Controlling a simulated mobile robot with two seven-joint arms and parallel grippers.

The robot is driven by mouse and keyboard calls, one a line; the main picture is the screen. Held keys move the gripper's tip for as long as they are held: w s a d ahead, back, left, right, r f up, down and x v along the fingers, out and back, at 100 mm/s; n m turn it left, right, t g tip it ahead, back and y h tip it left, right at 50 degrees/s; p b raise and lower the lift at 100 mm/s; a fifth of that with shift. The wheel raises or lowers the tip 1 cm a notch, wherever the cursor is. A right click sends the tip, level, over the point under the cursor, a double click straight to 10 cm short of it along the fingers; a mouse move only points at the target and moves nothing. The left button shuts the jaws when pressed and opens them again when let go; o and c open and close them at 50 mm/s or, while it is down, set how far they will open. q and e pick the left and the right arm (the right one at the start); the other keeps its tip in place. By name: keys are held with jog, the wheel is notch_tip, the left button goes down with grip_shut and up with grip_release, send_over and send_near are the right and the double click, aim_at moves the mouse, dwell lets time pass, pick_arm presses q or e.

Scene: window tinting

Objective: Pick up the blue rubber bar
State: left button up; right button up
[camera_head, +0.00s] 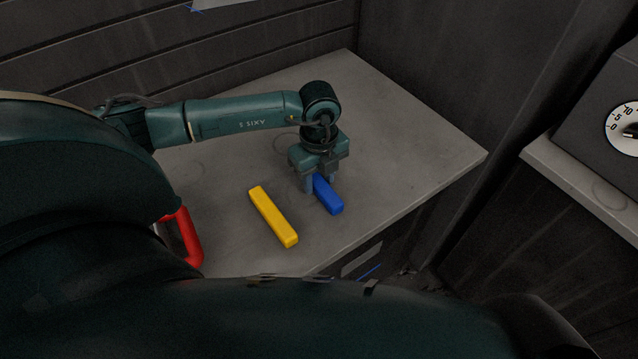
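The blue rubber bar (330,197) lies on the grey tabletop, near the middle of the view. Its far end is partly hidden by my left gripper (320,183), which points down over it. One finger is on each side of the bar's far part. I cannot tell whether the fingers press on it or stand a little apart. The bar looks to be at table level. My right gripper is not in view.
A yellow bar (273,216) lies to the left of the blue bar. A red handle-like thing (187,237) stands at the table's left. The grey tabletop (410,150) is clear on the right. A box with a dial (624,128) sits on another surface at far right.

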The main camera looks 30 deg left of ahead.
pick_arm(q)
jog(key=c, duration=0.7)
